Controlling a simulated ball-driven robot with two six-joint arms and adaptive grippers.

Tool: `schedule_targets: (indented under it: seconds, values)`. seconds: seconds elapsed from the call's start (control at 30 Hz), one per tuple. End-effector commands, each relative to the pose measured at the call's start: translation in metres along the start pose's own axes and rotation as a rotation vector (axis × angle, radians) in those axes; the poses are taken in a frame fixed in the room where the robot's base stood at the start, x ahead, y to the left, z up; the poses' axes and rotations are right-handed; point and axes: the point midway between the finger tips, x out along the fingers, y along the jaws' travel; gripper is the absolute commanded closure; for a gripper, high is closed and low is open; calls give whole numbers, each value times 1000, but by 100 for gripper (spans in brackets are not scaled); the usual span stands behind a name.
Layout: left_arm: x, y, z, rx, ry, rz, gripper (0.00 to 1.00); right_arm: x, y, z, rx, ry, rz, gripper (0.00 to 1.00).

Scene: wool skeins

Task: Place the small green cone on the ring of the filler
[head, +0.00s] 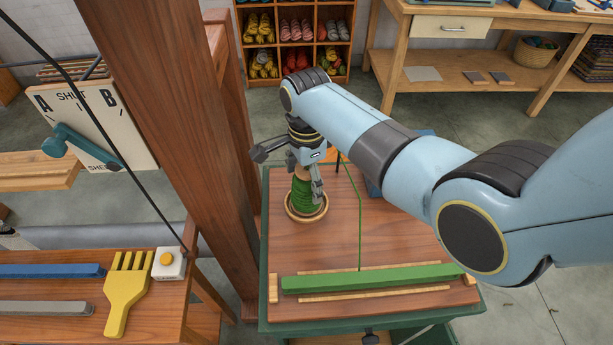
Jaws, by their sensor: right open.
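The small green cone (303,196), green yarn with a tan top, stands about upright inside the round wooden ring (291,215) on the filler's wooden top (390,237). Its base appears to sit within the ring's rim. My right gripper (290,174) is open over the cone's top. One finger is spread out to the left and another hangs down along the cone's right side; I cannot tell whether that finger touches it. My left gripper is not in view.
A green bar (372,278) lies between wooden strips at the filler's front, with a green thread (359,215) running to it. A thick wooden post (170,120) stands just left. A yellow comb (126,292) and a button box (168,263) lie on the left bench.

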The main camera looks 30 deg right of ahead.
Motion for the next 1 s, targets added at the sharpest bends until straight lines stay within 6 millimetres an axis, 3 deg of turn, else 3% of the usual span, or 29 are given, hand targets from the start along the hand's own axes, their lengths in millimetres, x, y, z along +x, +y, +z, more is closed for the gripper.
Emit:
schedule_targets:
  seconds: [0.27, 0.7, 1.0]
  values:
    - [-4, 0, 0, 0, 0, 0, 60, -16, -1, 0, 0, 0, -3, 22]
    - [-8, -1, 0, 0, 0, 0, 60, -105, -1, 0, 0, 0, -3, 22]
    - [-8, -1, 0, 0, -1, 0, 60, -123, 0, 0, 0, 0, 1, 22]
